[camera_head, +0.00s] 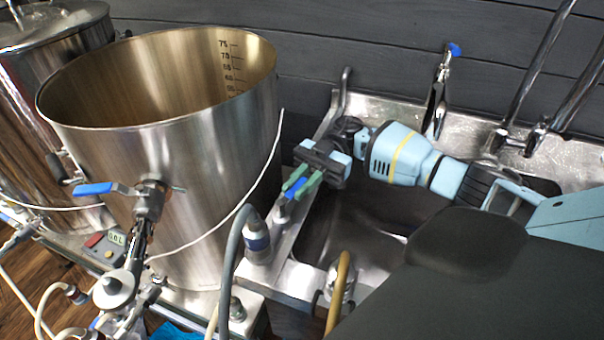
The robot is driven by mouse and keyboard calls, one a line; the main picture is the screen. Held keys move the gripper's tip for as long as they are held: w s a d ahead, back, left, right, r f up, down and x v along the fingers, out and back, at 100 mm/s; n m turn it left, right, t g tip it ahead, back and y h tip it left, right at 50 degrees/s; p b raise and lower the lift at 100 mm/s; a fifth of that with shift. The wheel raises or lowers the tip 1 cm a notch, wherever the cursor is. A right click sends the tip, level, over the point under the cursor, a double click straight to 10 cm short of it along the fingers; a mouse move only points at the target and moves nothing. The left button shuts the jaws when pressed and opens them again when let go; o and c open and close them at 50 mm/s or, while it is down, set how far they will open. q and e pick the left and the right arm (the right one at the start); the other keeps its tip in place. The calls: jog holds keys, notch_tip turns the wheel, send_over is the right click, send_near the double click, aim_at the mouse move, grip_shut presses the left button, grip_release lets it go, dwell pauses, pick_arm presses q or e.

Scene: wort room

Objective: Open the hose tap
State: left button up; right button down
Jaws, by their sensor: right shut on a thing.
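The hose tap (281,214) is a small metal fitting on the steel ledge between the big pot and the sink. Its blue handle (294,187) shows between the green fingertips of my right gripper (296,184). My right arm comes in from the right over the sink, and the gripper is shut on the blue handle. The gripper hides part of the handle and the tap's top, so how far the tap is turned is hard to tell. My left gripper is not in view.
A large steel pot (180,110) with a blue-handled valve (148,195) stands at left. A grey hose (229,262) and a yellow hose (339,285) rise in front. The sink basin (372,215) lies under my arm. Another blue-tipped tap (440,90) stands behind it.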

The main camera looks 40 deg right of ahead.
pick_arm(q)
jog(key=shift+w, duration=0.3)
pick_arm(e)
jog(key=c, duration=1.4)
grip_release()
